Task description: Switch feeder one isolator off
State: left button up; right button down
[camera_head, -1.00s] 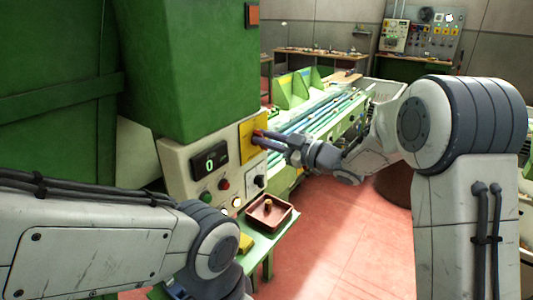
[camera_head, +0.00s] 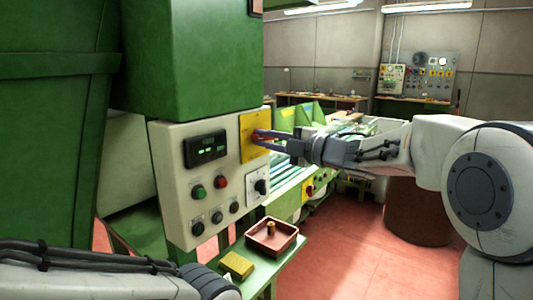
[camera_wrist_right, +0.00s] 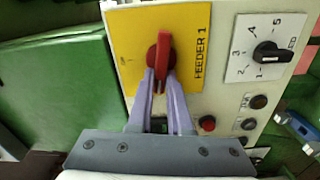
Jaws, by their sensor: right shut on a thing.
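The feeder one isolator is a red handle (camera_head: 262,136) on a yellow plate (camera_head: 249,127) at the upper right of the cream control panel. In the right wrist view the red handle (camera_wrist_right: 164,52) lies parallel to the "FEEDER 1" lettering, so it is sideways on the panel. My right gripper (camera_head: 264,139) reaches it from the right and is shut on its near end. Its two purple fingers (camera_wrist_right: 161,76) lie on either side of the handle and hide part of its base. My left arm enters at the lower left of the head view; its gripper is out of view.
The panel has a display (camera_head: 206,149), a green button (camera_head: 198,192), a red button (camera_head: 222,182) and a numbered dial (camera_head: 261,187). Below, a shelf holds a red-brown tray (camera_head: 285,246) and a yellow block (camera_head: 237,265). Red floor lies open at right.

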jog(key=shift+f+n+b, duration=0.25)
jog(key=shift+n+b, duration=0.75)
jog(key=shift+n, duration=0.1)
jog(key=c, duration=0.8)
grip_release()
jog(key=shift+c, duration=0.2)
jog(key=b+v, duration=0.1)
jog(key=v, duration=0.9)
jog(key=shift+s+d+b, duration=0.2)
jog(key=shift+b, duration=0.15)
jog(key=shift+r, duration=0.1)
